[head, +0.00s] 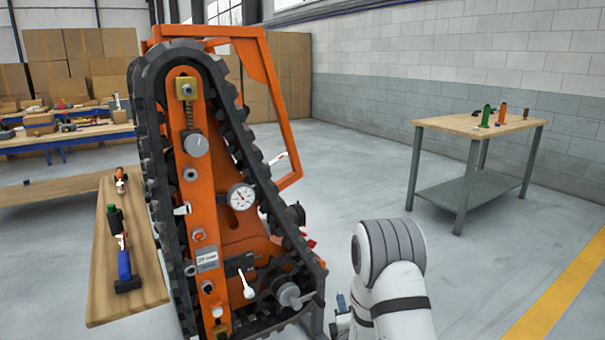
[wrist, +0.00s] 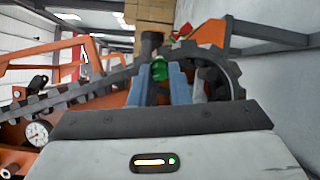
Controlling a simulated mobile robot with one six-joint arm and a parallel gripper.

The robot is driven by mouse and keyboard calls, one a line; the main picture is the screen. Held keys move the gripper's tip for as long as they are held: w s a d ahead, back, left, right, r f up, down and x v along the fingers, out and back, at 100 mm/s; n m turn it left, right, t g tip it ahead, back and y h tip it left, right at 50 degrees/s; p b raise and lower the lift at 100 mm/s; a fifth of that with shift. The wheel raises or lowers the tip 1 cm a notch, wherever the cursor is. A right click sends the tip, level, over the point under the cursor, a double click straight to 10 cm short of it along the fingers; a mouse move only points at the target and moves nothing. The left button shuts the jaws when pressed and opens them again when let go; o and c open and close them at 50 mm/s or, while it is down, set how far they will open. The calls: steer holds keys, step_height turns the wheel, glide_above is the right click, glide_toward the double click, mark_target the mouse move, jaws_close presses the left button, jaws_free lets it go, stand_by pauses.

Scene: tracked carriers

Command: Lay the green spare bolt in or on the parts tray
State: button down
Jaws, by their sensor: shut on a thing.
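My gripper (wrist: 166,72) shows two blue fingers in the wrist view, shut on a small green thing, which looks like the green spare bolt (wrist: 161,71). In the head view my gripper (head: 342,302) is low in the middle, beside the tracked carrier and mostly hidden behind my white arm; the bolt cannot be made out there. I cannot pick out a parts tray for sure in either view.
The orange tracked carrier (head: 222,215) with its black track stands close to the left of my arm. A wooden bench (head: 105,270) with tools is at left. A table (head: 455,124) with green and orange things stands at right. Floor between is clear.

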steer(key=s+d+f+h, duration=0.1)
steer(key=s+d+f, duration=0.2)
steer(key=d+f, duration=0.1)
step_height(320, 180, up, 15)
steer(key=p, duration=1.5)
steer(key=shift+m, duration=0.3)
steer(key=s+r, duration=0.2)
steer(key=s, duration=0.1)
steer(key=s+r, duration=0.1)
steer(key=shift+s, duration=0.25)
steer(key=shift+d, duration=0.1)
